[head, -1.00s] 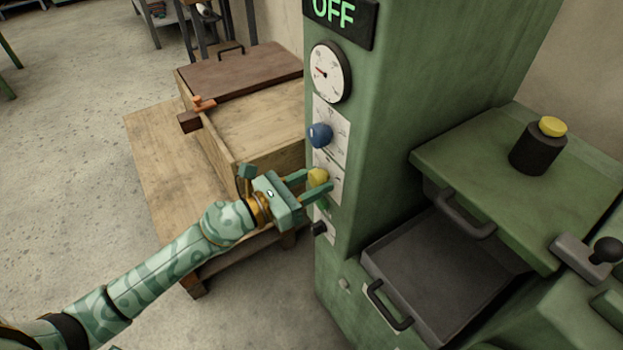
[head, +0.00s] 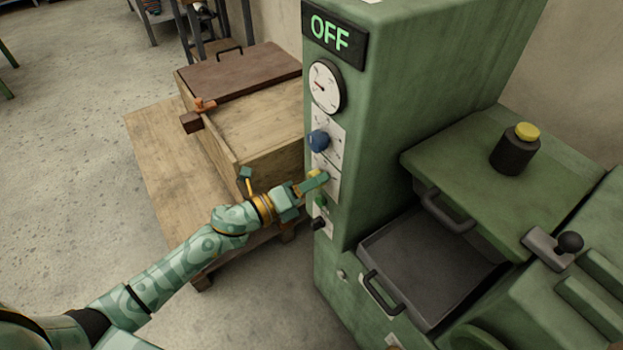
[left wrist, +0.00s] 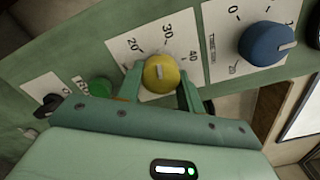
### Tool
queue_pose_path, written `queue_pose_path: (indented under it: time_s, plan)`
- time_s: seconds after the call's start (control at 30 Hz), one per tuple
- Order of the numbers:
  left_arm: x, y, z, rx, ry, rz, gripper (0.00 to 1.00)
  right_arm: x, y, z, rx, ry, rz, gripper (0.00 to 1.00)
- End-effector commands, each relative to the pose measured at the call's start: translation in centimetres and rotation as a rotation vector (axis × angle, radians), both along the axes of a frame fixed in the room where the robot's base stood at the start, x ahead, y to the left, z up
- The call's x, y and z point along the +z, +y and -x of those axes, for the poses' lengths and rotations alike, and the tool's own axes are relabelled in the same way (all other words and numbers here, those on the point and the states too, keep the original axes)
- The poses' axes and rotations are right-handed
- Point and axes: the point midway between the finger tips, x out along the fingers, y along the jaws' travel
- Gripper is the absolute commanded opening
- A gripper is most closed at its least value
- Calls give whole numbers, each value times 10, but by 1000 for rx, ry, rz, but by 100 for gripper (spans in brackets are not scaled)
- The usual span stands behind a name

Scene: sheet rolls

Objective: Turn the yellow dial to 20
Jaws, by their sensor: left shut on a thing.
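The yellow dial (head: 314,172) sits on a white plate on the green machine's front, below the blue dial (head: 319,141). In the left wrist view the yellow dial (left wrist: 160,74) shows a pale pointer mark and the numbers 20, 30 and 40 around it. The mark points roughly towards 30; the exact reading is unclear. My left gripper (head: 316,178) is shut on the yellow dial, with one finger on each side of it. In the head view the near finger hides much of the dial. My right gripper is not in view.
A green button (left wrist: 100,91) and a black knob (head: 319,224) sit below the yellow dial. A gauge (head: 325,87) and a lit OFF sign (head: 331,33) are above. An open grey drawer (head: 425,265) juts out at right. A wooden box (head: 250,115) stands behind on the left.

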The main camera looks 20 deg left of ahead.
Motion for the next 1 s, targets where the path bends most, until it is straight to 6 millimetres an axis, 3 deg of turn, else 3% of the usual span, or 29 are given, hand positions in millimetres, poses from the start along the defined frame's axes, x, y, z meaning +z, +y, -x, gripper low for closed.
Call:
queue_pose_path:
  time_s: [0.6, 1.0]
  plan:
    - [5, 1, 0, 2, 338, 433, 15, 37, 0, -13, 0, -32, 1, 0]
    - [3, 1, 0, 2, 458, 587, 15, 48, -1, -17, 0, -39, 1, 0]
